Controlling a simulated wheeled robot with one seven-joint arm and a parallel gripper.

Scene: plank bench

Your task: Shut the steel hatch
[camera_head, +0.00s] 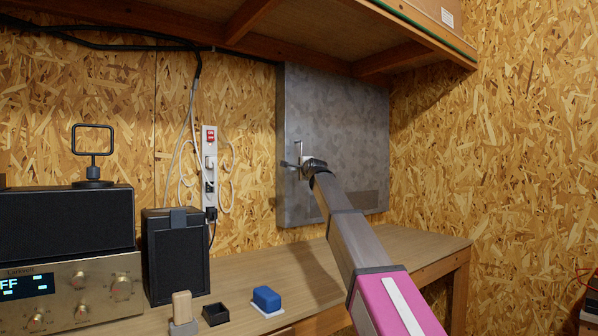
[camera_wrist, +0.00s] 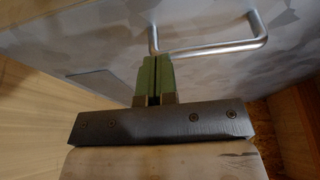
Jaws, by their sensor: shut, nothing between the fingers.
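The steel hatch (camera_head: 345,115) is a grey mottled panel on the chipboard wall, under the shelf. I see no clear gap along its edges in the head view, but my arm hides part of its front. Its bar handle (camera_head: 299,152) is near the left edge. The handle also shows in the wrist view (camera_wrist: 215,50), bright and bent at both ends. My gripper (camera_head: 289,164) is at the hatch front by the handle. Its green fingertips (camera_wrist: 153,62) are together and empty, beside one end of the handle; whether they touch the hatch is unclear.
A wooden shelf (camera_head: 330,40) overhangs the hatch. The bench (camera_head: 420,250) runs below it, mostly bare at right. A power strip (camera_head: 210,165) with cables hangs left of the hatch. A black speaker (camera_head: 176,258), an amplifier (camera_head: 75,292) and a blue block (camera_head: 267,299) stand on the bench.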

